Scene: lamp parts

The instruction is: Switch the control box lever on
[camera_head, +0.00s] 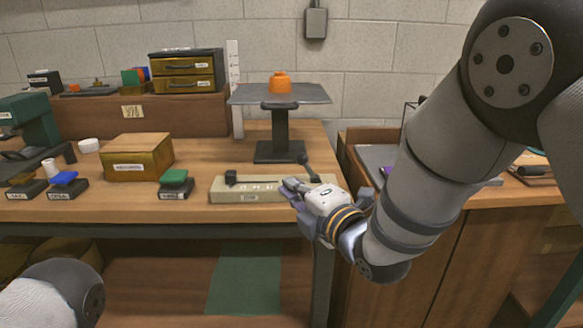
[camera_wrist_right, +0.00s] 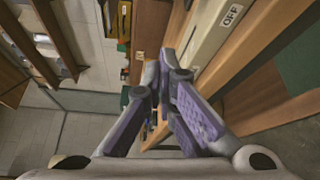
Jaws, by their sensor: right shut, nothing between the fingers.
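The control box is a long, low cream box (camera_head: 248,196) near the front edge of the wooden table. It has a small dark block at its left end. A dark, tilted lever (camera_head: 309,168) with a rounded top stands at its right end, just behind my right gripper. My right gripper (camera_head: 288,188) is shut and empty, in front of the box's right part, hiding some of it. In the right wrist view the gripper's fingertips (camera_wrist_right: 166,68) come together beside the cream box (camera_wrist_right: 212,45), which carries an OFF label. I cannot tell whether they touch it. My left gripper is out of view.
A black stand (camera_head: 280,137) with an orange object (camera_head: 280,84) on top is behind the box. A yellow box (camera_head: 137,157) and a green-topped block (camera_head: 174,182) stand to the left. A side cabinet (camera_head: 430,210) is on the right, partly behind my right arm.

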